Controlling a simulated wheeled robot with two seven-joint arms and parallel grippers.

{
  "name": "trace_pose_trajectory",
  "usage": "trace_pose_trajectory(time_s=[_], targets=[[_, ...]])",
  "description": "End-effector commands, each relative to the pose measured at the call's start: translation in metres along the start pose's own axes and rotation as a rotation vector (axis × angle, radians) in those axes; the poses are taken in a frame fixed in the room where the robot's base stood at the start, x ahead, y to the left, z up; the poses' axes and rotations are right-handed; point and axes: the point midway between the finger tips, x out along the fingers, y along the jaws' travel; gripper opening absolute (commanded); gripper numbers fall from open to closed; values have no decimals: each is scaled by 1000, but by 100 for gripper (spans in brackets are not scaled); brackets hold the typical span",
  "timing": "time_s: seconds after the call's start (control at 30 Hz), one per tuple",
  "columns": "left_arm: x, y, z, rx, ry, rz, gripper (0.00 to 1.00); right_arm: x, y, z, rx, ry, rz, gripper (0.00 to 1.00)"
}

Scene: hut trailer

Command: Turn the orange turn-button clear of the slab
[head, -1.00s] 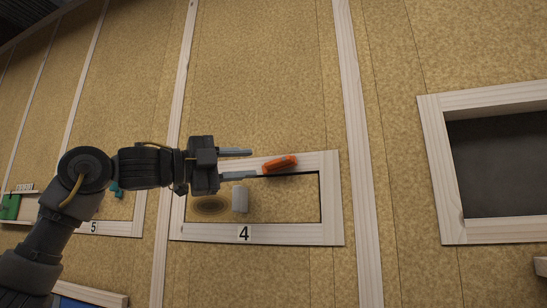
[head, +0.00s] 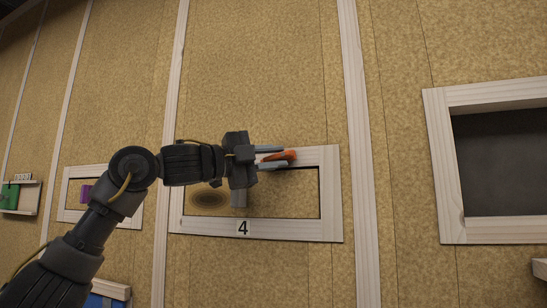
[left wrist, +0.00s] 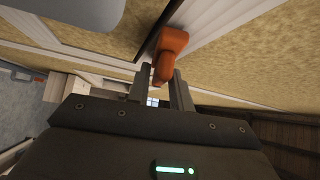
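The orange turn-button (head: 287,156) sits on the top rail of the pale wooden frame (head: 300,230) marked 4, slightly tilted. The slab (head: 285,199) fills that frame, with a dark gap along its top and right edges. In the left wrist view the button (left wrist: 170,42) reaches down between the fingertips (left wrist: 160,88), with a gap showing on one side. My right gripper is out of view.
A dark opening with a pale frame (head: 436,165) is at the right. Vertical battens (head: 358,150) run up the wall.

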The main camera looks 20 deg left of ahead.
Motion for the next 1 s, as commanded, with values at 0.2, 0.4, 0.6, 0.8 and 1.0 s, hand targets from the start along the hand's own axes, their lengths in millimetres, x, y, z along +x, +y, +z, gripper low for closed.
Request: trace_pose_trajectory(time_s=[0.2, 0.4, 0.6, 0.8, 1.0], targets=[[0, 0, 0, 9, 0, 9, 0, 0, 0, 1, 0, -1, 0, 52], [1, -5, -1, 110, -3, 112, 0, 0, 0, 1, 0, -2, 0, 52], [0, -5, -1, 173, 0, 176, 0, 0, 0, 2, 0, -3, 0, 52], [0, -5, -1, 178, 1, 179, 0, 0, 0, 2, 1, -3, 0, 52], [0, -5, -1, 177, 1, 178, 35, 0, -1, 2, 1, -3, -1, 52]])
